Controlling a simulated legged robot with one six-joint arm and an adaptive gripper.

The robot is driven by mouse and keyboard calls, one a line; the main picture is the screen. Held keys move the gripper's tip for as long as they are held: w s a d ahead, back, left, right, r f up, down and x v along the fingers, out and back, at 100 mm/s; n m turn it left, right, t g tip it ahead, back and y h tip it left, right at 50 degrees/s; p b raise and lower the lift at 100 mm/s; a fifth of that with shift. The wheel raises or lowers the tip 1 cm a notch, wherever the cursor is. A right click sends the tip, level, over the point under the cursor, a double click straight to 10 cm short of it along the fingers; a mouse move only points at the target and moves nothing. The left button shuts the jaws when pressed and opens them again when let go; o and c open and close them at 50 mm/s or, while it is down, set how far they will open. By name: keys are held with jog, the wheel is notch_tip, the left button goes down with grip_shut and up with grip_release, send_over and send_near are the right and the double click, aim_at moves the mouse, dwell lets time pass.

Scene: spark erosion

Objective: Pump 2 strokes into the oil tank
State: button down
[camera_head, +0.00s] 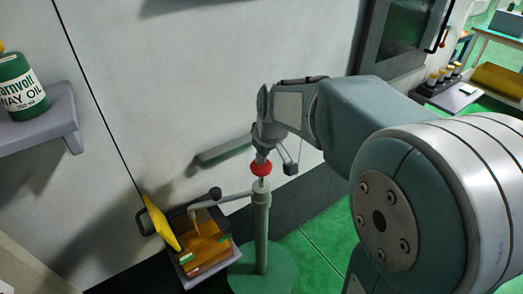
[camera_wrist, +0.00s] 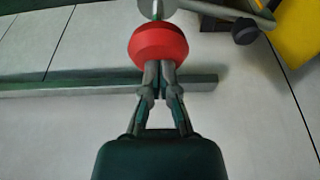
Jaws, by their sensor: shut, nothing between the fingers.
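A green hand pump post (camera_head: 261,230) stands upright on a round base. A red knob (camera_head: 261,169) tops its rod, and the knob also fills the upper middle of the wrist view (camera_wrist: 158,45). A grey side arm reaches left from the post to the oil tank (camera_head: 222,252), an amber box with its yellow lid (camera_head: 162,226) tilted open. A dark ball (camera_head: 215,193) sits by the arm. My gripper (camera_head: 261,152) is shut and empty, pointing down over the knob. Its fingertips (camera_wrist: 159,66) are at the knob; I cannot tell whether they touch.
A green can of way oil (camera_head: 20,88) stands on a grey wall shelf (camera_head: 52,125) at the left. A grey bar (camera_head: 222,151) sticks out of the pale wall behind the pump. Green floor (camera_head: 320,235) is open to the right of the post.

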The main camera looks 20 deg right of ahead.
aim_at(262, 165)
jog(key=shift+s+f, duration=0.15)
jog(key=shift+f, duration=1.4)
jog(key=shift+r, duration=0.35)
jog(key=w+a+v, duration=0.1)
jog(key=v, duration=1.2)
jog(key=shift+d+r, duration=0.35)
jog(key=shift+r, duration=0.05)
jog(key=shift+w, duration=0.15)
